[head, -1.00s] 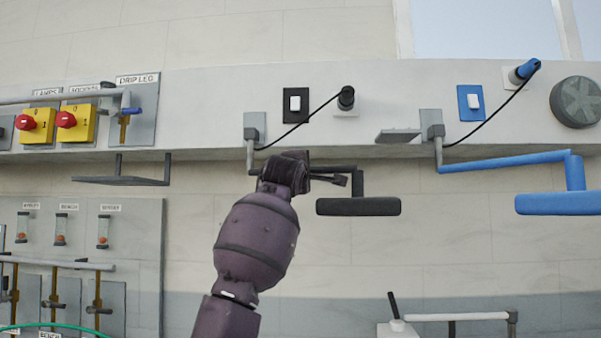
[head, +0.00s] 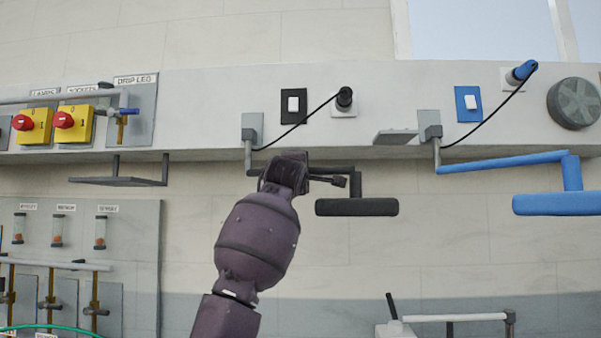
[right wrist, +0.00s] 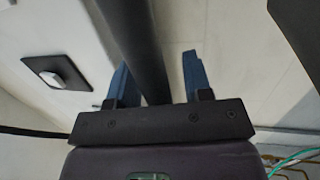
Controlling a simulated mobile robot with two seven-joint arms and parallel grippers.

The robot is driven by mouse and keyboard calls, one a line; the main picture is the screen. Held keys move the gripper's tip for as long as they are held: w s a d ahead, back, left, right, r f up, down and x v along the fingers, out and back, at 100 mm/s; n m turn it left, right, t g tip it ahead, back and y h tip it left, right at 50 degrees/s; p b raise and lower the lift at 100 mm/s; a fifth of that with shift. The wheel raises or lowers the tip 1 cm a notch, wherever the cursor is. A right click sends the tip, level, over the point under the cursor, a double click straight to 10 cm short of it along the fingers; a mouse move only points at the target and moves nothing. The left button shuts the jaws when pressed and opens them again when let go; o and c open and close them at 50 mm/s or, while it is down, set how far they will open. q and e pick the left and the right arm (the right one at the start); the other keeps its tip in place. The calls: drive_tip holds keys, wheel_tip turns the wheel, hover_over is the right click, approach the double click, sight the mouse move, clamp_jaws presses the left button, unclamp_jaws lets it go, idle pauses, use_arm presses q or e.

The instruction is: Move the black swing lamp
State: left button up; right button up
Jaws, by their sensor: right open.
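The black swing lamp has a wall bracket (head: 251,130), a black arm and a dark flat lamp head (head: 357,207) hanging below the wall ledge. My right gripper (head: 335,179) is at the lamp's arm in the head view, covering part of it. In the right wrist view the black lamp arm (right wrist: 137,40) runs between the blue fingers of the open gripper (right wrist: 155,70), with a gap at the right finger. A corner of the lamp head (right wrist: 300,25) shows at the upper right there. My left gripper is not in view.
A black-plated switch (head: 293,106) and a socket with a black plug (head: 344,101) are above the lamp. A blue swing lamp (head: 556,204) hangs to the right. A dark shelf (head: 117,181) is to the left. The wall below the black lamp head is clear.

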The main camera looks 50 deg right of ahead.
drive_tip(key=b+v, duration=0.2)
drive_tip(key=v, duration=0.8)
drive_tip(key=shift+s+a+b, duration=0.25)
drive_tip(key=shift+a+b, duration=0.05)
drive_tip(key=shift+a, duration=0.05)
drive_tip(key=shift+f, duration=0.15)
